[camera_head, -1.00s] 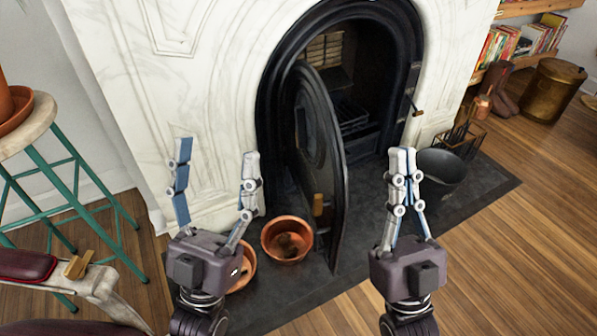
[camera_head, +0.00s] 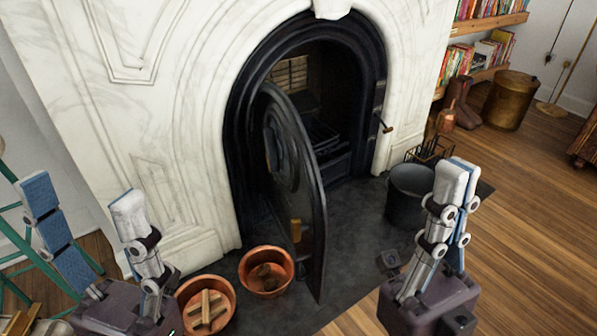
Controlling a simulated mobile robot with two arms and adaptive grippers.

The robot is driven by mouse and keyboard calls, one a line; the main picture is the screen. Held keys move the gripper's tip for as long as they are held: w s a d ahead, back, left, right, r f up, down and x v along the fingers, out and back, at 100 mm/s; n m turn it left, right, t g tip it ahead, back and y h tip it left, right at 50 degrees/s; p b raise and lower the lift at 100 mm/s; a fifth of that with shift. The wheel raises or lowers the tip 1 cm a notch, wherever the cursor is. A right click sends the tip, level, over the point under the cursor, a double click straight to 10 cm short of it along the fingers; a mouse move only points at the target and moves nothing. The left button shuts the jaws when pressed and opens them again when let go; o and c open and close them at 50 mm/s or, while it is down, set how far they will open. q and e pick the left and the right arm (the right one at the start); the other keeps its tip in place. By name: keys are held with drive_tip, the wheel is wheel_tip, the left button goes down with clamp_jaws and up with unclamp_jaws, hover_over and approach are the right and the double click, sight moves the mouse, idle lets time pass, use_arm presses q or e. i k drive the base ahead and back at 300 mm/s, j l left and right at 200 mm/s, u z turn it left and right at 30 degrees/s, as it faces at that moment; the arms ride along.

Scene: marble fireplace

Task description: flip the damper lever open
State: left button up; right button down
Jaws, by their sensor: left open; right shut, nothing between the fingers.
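The damper lever (camera_head: 383,124) is a small dark rod with a brown knob, sticking out at the right side of the black arched fireplace surround (camera_head: 236,130). The black fireplace door (camera_head: 305,185) stands swung open, with a wooden handle (camera_head: 295,230). My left gripper (camera_head: 83,200) is open and empty at the lower left, well away from the lever. My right gripper (camera_head: 461,185) is shut and empty in the lower right foreground, below and to the right of the lever in the picture. Nothing hides the lever's knob.
A dark bucket (camera_head: 409,195) and a wire rack (camera_head: 429,152) stand right of the opening. A brass drum (camera_head: 509,100) is farther right. The wooden floor (camera_head: 540,230) is clear at right.

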sight(387, 129)
drive_tip(key=l+u, duration=0.1)
drive_tip(key=u, duration=0.25)
drive_tip(key=i+l+u, duration=0.1)
drive_tip(key=u, duration=0.3)
drive_tip(key=l+u, duration=0.35)
drive_tip(key=l, duration=0.7)
drive_tip(key=l+u, duration=0.35)
drive_tip(key=l, duration=1.25)
